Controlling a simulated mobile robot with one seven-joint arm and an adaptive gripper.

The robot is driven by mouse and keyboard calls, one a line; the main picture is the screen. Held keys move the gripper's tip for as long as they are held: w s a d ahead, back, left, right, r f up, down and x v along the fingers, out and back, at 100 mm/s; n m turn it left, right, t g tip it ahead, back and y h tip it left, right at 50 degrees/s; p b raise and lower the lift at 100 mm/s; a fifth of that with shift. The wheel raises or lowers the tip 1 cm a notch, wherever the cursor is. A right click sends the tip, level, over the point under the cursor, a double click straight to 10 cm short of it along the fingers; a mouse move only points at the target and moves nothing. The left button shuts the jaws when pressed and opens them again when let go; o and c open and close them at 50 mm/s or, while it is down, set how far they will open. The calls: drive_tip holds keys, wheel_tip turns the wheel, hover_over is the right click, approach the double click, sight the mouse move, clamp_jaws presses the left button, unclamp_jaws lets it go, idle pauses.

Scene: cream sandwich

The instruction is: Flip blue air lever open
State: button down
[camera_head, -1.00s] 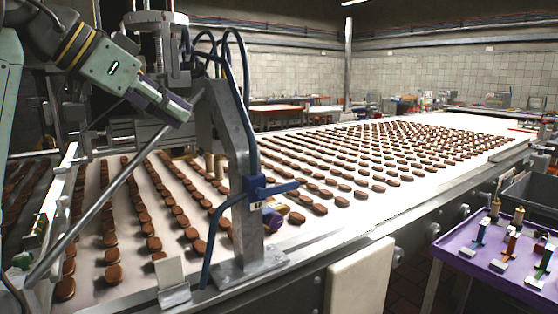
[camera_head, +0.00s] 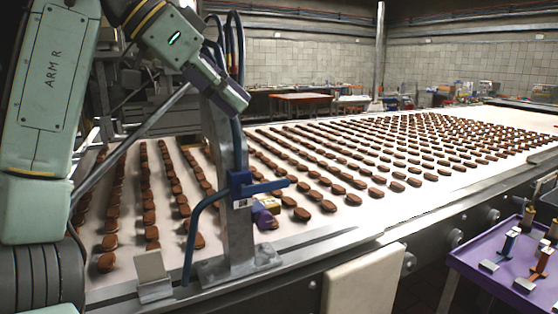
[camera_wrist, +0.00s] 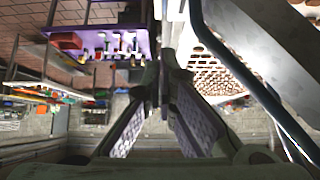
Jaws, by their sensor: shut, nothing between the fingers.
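The blue air lever (camera_head: 265,187) is on a blue valve on a grey metal post beside the conveyor. Its handle points right and lies nearly level. A blue hose (camera_head: 193,225) curves down from the valve's left side. The lever cannot be made out in the wrist view.
The conveyor (camera_head: 350,212) carries many brown biscuits behind the post. A diagonal grey bar (camera_head: 130,143) stands left of the post. A purple table (camera_head: 480,257) with several small levers is at the lower right. A pale panel (camera_head: 362,285) hangs on the conveyor's front.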

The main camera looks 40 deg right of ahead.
hover_over(264, 185)
drive_tip(key=d, duration=0.2)
wheel_tip(264, 185, down, 7)
drive_tip(key=f, duration=0.4)
drive_tip(key=shift+s+a+p, duration=0.1)
drive_tip(key=shift+s+p, duration=0.2)
drive_tip(key=shift+s, duration=0.05)
